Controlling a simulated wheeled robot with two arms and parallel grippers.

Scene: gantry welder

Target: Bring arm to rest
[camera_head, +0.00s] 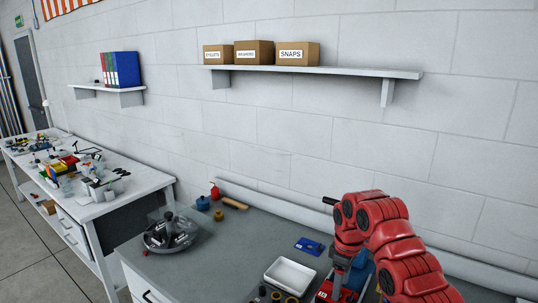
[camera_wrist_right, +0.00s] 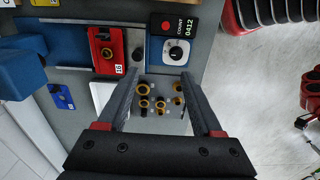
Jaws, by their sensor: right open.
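My right arm (camera_head: 390,235) is red and bent, and fills the lower right of the head view. Its gripper shows clearly in the wrist view (camera_wrist_right: 158,85). The two dark fingers are spread apart with nothing between them, and they point over the bench. Several brass and black rings (camera_wrist_right: 143,88) lie beyond and below the fingers, apart from them. In the head view I cannot make out the right fingertips. My left gripper is in neither view.
The grey bench (camera_head: 222,258) holds a white tray (camera_head: 291,275), a blue card (camera_head: 309,246), a round organizer (camera_head: 170,234) and bottles. A shelf (camera_head: 350,71) hangs above; open floor (camera_wrist_right: 255,80) lies right.

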